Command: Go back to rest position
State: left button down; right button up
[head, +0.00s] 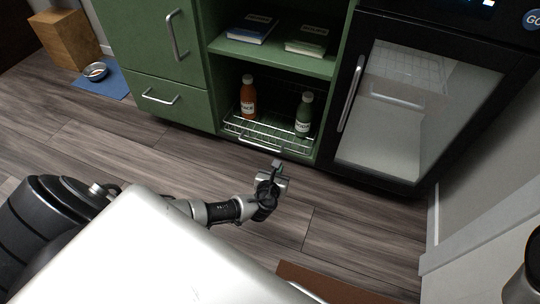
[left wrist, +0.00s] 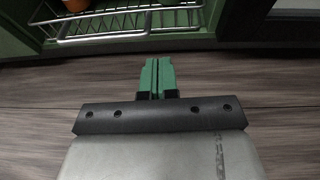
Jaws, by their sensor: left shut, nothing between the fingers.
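My left gripper (head: 277,166) is stretched out over the wooden floor, in front of the open lower shelf of the green cabinet (head: 273,62). In the left wrist view its green fingers (left wrist: 157,78) are together with nothing between them. It is apart from the wire rack (head: 268,136), which also shows at the top of the left wrist view (left wrist: 125,22). My right gripper is in neither view.
An orange bottle (head: 248,98) and a green bottle (head: 303,114) stand in the rack. Two books lie on the shelf above. A black oven (head: 420,95) is at the right. A bowl (head: 95,71) sits on a blue mat (head: 112,86) at the left. The floor (head: 110,140) between is clear.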

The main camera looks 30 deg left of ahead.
pick_arm(q)
jog(key=shift+s+r, duration=0.1)
jog(key=shift+s, duration=0.4)
